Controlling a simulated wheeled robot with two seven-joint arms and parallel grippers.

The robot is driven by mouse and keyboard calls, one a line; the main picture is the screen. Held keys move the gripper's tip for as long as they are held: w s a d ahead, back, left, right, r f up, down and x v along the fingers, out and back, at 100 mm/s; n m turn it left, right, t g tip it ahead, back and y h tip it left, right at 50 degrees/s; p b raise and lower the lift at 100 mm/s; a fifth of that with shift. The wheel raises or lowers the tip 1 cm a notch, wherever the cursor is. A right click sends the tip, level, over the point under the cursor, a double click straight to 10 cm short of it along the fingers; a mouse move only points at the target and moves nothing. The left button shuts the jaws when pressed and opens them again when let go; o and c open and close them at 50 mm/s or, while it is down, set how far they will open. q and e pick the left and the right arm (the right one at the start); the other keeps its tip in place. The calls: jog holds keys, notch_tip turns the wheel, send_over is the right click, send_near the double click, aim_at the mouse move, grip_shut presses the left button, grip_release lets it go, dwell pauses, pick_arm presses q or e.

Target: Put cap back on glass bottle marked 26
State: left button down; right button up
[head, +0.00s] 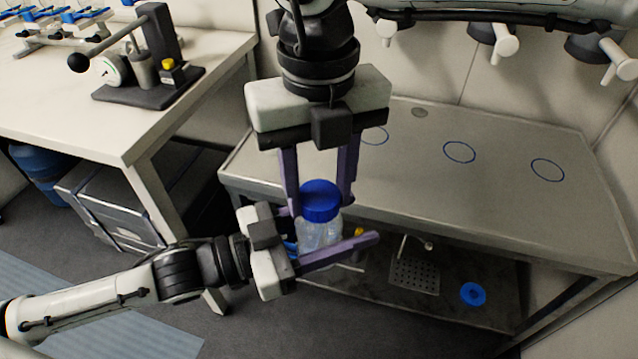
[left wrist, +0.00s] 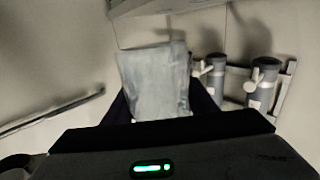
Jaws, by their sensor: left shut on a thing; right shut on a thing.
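A clear glass bottle (head: 318,238) stands upright in the air in front of the metal bench. My left gripper (head: 335,229) reaches in from the left and is shut on the bottle's body; its far finger is mostly hidden. A blue cap (head: 320,195) sits at the top of the bottle, lined up with it. My right gripper (head: 320,203) points down from above and is shut on the cap, one finger on each side. Whether the cap is seated or only resting, I cannot tell. The left wrist view shows a pale bottle body (left wrist: 155,82), dim, with no readable number.
The metal bench (head: 500,200) has several blue rings on its top. Its lower shelf holds a perforated plate (head: 415,276) and a blue disc (head: 473,294). A white table (head: 110,120) at left carries a black lever device (head: 150,85). Taps line the back wall.

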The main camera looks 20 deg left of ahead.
jog(key=o, duration=1.3)
jog(key=shift+c, duration=0.2)
notch_tip(320, 180, up, 12)
jog(key=shift+a, duration=0.1)
